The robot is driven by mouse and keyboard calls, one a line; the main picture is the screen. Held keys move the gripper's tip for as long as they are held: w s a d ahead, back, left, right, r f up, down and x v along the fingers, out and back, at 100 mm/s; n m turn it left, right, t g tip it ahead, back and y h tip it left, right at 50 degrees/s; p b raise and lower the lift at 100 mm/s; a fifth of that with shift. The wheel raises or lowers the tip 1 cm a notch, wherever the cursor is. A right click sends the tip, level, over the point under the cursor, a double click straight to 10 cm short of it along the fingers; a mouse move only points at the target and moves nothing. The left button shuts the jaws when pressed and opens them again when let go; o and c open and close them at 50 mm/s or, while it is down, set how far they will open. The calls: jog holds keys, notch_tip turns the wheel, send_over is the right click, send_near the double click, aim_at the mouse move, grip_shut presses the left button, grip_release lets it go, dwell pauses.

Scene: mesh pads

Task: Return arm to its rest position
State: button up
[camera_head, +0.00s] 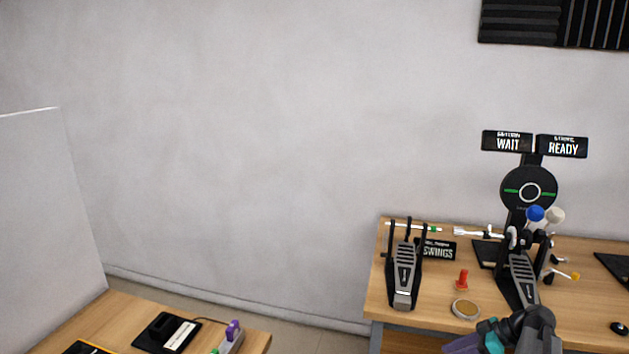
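My gripper (467,346) shows at the bottom right edge of the head view, in front of the right-hand wooden table (447,332). Only part of it and the dark wrist show, with teal and purple parts. Its fingertips are cut off or too small to read, so I cannot tell whether it is open or shut, or whether it holds anything.
Another table (118,309) is lower left, with a floor gap between.

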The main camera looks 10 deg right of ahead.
jog(key=s+a+f+n+g, duration=0.1)
jog(key=s+a+f+g, duration=0.35)
jog(key=a+f, duration=0.8)
jog(key=s+a+f+g, duration=0.3)
jog(key=s+a+f, duration=0.3)
jog(key=a+f, duration=0.7)
jog(key=s+a+f+m+g+h, duration=0.1)
jog(key=s+a+f+g+h, duration=0.2)
jog(key=s, duration=0.4)
jog(key=s+a+f+m+h, duration=0.1)
jog(key=s+a+f, duration=0.2)
jog(key=s+a, duration=0.3)
jog(key=s+d+f+m+h, duration=0.4)
jog(key=s+d+m, duration=0.1)
jog(key=m, duration=0.3)
jog(key=shift+s+d, duration=0.4)
jog(key=shift+d, duration=0.15)
jog(key=shift+t, duration=0.25)
